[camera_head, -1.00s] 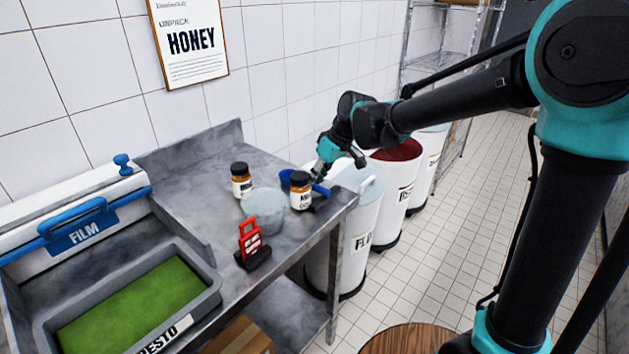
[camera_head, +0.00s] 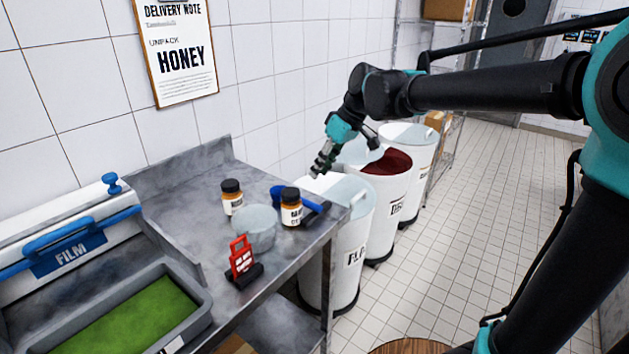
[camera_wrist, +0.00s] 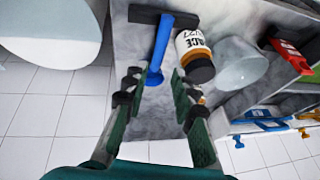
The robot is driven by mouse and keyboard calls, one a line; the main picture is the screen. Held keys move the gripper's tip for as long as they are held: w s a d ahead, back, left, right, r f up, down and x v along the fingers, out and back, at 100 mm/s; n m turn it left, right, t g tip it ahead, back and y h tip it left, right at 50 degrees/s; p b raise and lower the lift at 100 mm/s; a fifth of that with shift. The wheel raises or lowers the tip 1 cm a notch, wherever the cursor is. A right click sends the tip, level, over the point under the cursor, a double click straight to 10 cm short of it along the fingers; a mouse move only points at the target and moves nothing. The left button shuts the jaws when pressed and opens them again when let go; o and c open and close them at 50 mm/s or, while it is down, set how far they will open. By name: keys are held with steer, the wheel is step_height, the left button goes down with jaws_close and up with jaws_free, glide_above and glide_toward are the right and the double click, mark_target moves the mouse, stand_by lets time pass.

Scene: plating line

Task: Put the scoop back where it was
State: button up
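A blue-handled tool with a dark crosspiece (camera_head: 281,194) lies on the right end of the steel bench, partly behind a honey-coloured jar (camera_head: 291,207). In the wrist view the tool's blue handle (camera_wrist: 160,45) points toward my gripper. I cannot tell whether this tool is the scoop; no other scoop is clearly visible.
A second jar (camera_head: 231,196), a clear bowl (camera_head: 254,229) and a red item on a black base (camera_head: 241,258) stand on the bench. White bins, one labelled (camera_head: 345,262) and one with dark red contents (camera_head: 390,162), stand to the right. Tiled floor (camera_head: 480,240) is open.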

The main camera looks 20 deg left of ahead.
steer(key=s+d+f+m+t+h, duration=0.15)
steer(key=d+f+m, duration=0.35)
steer(key=d, duration=0.7)
steer(key=d+f+m+t+h, duration=0.1)
steer(key=d+f+m+t, duration=0.1)
steer(key=d+f, duration=0.7)
steer(key=s+d+f+m+h, duration=0.1)
steer(key=s+d+f+m, duration=0.2)
steer(key=d, duration=0.4)
steer(key=s+d+f+m+h, duration=0.1)
steer(key=s+d+f+m, duration=0.2)
steer(key=s+d+f, duration=0.2)
steer(key=s+d, duration=0.2)
steer(key=d, duration=0.1)
steer(key=shift+d+t, duration=0.3)
steer(key=shift+t, duration=0.05)
steer(key=shift+h, duration=0.25)
steer(key=shift+c, duration=0.3)
